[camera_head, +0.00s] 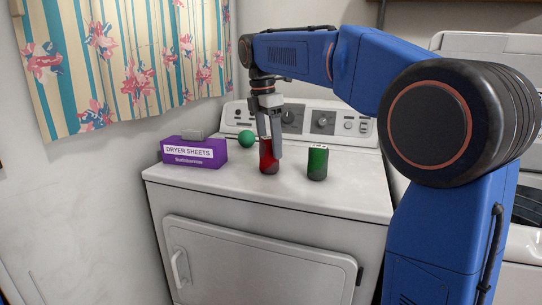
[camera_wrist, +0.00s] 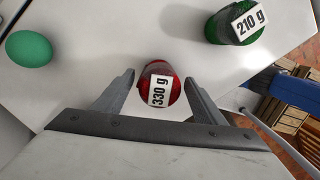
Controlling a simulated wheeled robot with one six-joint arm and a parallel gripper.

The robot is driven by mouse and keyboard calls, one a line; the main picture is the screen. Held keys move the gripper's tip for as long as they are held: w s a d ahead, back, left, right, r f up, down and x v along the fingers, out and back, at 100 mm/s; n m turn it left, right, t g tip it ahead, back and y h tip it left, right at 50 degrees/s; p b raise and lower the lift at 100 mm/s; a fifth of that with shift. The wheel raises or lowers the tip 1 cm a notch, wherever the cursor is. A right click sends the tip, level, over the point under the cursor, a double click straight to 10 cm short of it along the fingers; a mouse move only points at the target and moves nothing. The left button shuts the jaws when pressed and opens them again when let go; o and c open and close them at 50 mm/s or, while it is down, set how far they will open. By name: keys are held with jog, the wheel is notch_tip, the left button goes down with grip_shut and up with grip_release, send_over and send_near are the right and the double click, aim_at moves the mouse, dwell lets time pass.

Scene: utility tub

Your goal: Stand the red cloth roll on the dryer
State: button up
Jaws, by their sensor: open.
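The red cloth roll (camera_head: 268,160) stands upright on the white dryer top (camera_head: 215,185), near its middle. In the wrist view the roll (camera_wrist: 153,71) shows from above with a "330 g" label. My gripper (camera_head: 271,147) points down over the roll, with its fingers open on either side of it. In the wrist view the roll lies between the fingertips (camera_wrist: 160,79), with a visible gap to each finger. One finger hides part of the roll in the head view.
A green roll (camera_head: 318,163), labelled "210 g" in the wrist view (camera_wrist: 236,22), stands to the right. A purple dryer sheets box (camera_head: 194,152) sits at the left. The dryer's front strip is clear.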

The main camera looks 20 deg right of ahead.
jog(key=r, duration=0.7)
jog(key=shift+a+r, duration=0.25)
jog(key=shift+a, duration=0.15)
